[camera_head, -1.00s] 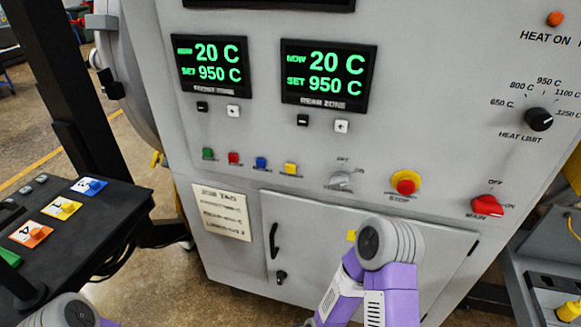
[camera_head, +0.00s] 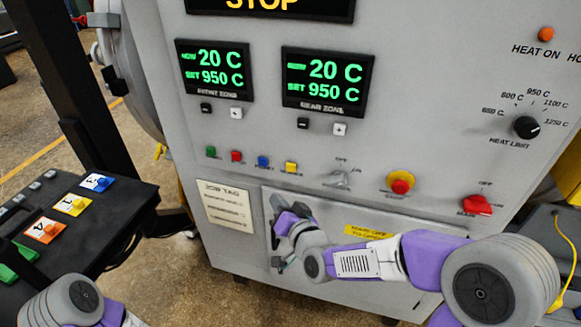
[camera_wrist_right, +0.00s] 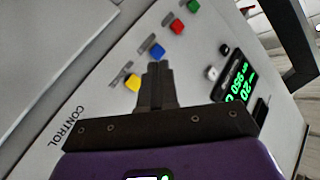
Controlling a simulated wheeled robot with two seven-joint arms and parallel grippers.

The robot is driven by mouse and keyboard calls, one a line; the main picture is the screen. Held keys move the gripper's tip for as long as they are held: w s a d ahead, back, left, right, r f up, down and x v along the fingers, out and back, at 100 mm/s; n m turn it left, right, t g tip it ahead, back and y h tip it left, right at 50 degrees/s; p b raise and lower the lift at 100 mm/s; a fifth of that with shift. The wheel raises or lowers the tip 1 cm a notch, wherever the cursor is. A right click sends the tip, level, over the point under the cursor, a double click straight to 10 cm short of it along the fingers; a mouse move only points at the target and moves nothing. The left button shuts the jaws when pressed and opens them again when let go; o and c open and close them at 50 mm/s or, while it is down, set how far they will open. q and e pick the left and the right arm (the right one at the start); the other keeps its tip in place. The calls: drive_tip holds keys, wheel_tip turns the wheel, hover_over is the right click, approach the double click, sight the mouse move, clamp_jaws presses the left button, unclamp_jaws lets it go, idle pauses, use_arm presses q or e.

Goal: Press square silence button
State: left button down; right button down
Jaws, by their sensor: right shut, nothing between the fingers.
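Four small square buttons sit in a row on the furnace panel: green (camera_head: 211,152), red (camera_head: 237,156), blue (camera_head: 263,162) and yellow (camera_head: 291,167). Their labels are too small to read, so I cannot tell which is silence. My right gripper (camera_head: 280,205) is in front of the panel, below the blue and yellow buttons. In the right wrist view its shut, empty fingers (camera_wrist_right: 159,72) point toward the row, between the yellow button (camera_wrist_right: 132,82) and the blue button (camera_wrist_right: 157,51). Contact with the panel is not visible. My left gripper is out of view.
Two temperature displays (camera_head: 325,82) are above the row. A grey switch (camera_head: 338,179), a red-and-yellow stop button (camera_head: 400,184) and a red main switch (camera_head: 477,205) are to the right. A cabinet door (camera_head: 370,258) is below. A dark table (camera_head: 120,205) with coloured cards stands left.

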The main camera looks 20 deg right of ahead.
sight(291, 167)
drive_tip(key=shift+w, duration=0.1)
drive_tip(key=w+d+p, duration=0.1)
drive_tip(key=w+d, duration=0.4)
drive_tip(key=w, duration=0.2)
idle(0.4)
drive_tip(key=shift+w+f, duration=0.1)
idle(1.9)
drive_tip(key=shift+w+d+b, duration=0.2)
drive_tip(key=shift+w+b, duration=0.15)
